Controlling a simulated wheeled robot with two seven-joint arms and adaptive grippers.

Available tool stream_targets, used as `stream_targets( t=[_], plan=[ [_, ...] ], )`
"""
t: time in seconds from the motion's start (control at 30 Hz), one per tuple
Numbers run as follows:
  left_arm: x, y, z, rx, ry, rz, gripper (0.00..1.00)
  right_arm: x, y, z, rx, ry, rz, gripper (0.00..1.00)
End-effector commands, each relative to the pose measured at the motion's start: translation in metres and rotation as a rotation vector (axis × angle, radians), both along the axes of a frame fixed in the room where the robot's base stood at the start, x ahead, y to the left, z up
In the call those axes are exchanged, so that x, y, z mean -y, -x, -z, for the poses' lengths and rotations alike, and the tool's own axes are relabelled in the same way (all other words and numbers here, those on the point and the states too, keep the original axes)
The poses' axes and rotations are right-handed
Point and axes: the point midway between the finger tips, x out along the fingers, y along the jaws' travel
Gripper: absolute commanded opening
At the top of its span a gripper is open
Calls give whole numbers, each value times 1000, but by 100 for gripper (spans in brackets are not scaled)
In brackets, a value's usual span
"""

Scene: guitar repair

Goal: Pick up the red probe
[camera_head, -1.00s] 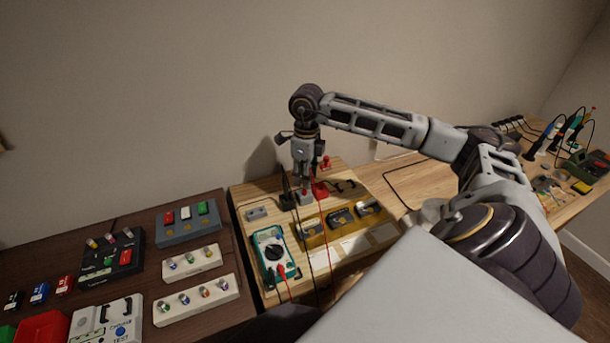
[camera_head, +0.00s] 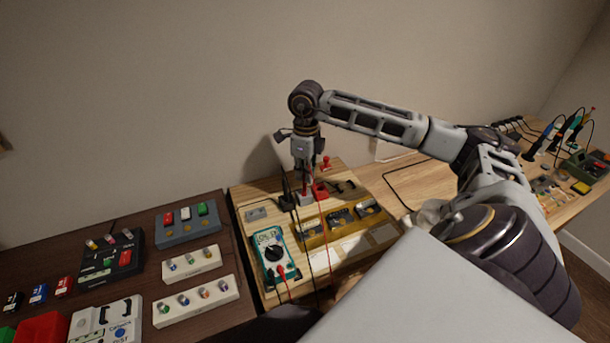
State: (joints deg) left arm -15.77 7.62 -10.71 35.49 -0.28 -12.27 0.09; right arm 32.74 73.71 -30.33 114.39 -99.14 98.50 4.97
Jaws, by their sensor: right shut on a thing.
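My right gripper (camera_head: 304,188) points straight down over the back of the light wooden board (camera_head: 245,197). Its fingers are close together, shut on the red probe (camera_head: 305,175), of which only a small red part shows between them. The fingertips are just above a small grey holder (camera_head: 305,200), and I cannot tell whether the probe's lower end is still inside it. A red wire (camera_head: 325,240) runs from near the gripper down toward the teal multimeter (camera_head: 270,250). My left gripper is not in view.
A black probe (camera_head: 286,188) stands just left of the gripper, and a red block (camera_head: 321,190) is close on its right. A tray with several dark parts (camera_head: 312,229) lies in front. A dark table (camera_head: 140,212) with blocks and holders is at left.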

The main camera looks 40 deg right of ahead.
Motion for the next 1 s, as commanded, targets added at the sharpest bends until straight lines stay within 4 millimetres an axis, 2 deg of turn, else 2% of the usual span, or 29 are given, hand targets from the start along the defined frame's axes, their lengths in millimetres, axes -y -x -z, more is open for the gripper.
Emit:
stream_targets(
  t=[0.33, 0.6, 0.8, 1.0],
  plan=[
    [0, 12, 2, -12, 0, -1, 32, 0, 0, -43, 3, 0, 0, 0],
    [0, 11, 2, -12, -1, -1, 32, 0, -1, -75, 2, -1, 0, 0],
    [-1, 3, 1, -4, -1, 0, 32, 0, 0, -88, 0, 0, 0, 0],
    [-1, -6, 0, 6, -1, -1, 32, 0, 0, -91, -1, 0, 0, 0]
  ],
)
